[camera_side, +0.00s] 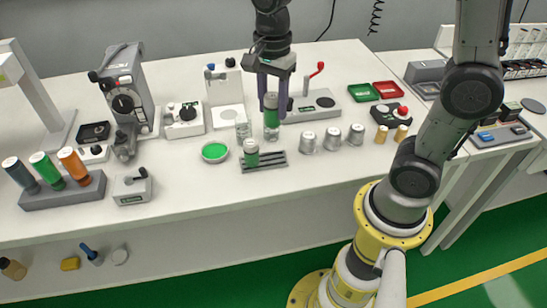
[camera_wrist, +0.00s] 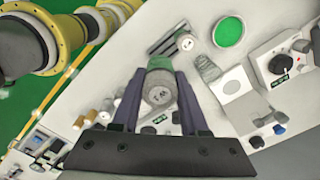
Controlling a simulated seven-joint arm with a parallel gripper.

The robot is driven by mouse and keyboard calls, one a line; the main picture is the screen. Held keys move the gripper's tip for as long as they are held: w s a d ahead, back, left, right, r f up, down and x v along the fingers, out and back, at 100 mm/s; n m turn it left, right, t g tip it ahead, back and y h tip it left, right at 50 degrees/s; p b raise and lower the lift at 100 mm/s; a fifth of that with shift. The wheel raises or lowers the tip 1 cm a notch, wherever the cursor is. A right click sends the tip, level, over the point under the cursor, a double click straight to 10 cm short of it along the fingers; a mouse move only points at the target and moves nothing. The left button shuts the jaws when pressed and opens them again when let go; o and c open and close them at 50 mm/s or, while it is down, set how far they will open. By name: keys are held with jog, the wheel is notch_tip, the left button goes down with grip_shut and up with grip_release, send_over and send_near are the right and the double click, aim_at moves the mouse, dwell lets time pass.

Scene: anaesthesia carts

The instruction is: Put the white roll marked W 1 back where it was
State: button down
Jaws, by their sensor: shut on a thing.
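My gripper (camera_side: 271,98) points down over the bench, its two dark purple fingers shut on an upright roll (camera_side: 271,118). The roll has a green band and pale lower part; in the wrist view its grey-white end (camera_wrist: 160,92) carries a dark marking that I cannot read surely. It is just behind the dark slotted rack (camera_side: 275,162); I cannot tell whether its bottom touches the bench. A similar green-banded roll (camera_side: 251,152) with a pale top stands in the rack's left part, and it also shows in the wrist view (camera_wrist: 186,42). The rack's right part is empty.
A clear glass (camera_side: 242,130) stands close left of the held roll, with a green dish (camera_side: 215,152) further left. Several silver pots, including one nearby (camera_side: 308,142), stand to the right. A grey device with a red-knobbed lever (camera_side: 318,104) is behind right.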

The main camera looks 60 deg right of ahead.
jog(key=s+d, duration=0.2)
jog(key=s, duration=1.1)
jog(key=w+f, duration=0.3)
jog(key=w, duration=0.1)
jog(key=w+f, duration=0.3)
jog(key=w, duration=0.1)
jog(key=w+f, duration=0.4)
jog(key=w, duration=0.1)
jog(key=shift+w, duration=0.1)
jog(key=shift+w+f, duration=0.2)
jog(key=shift+f, duration=1.5)
jog(key=shift+f, duration=0.2)
jog(key=shift+c, duration=2.1)
grip_release()
jog(key=shift+r, duration=0.15)
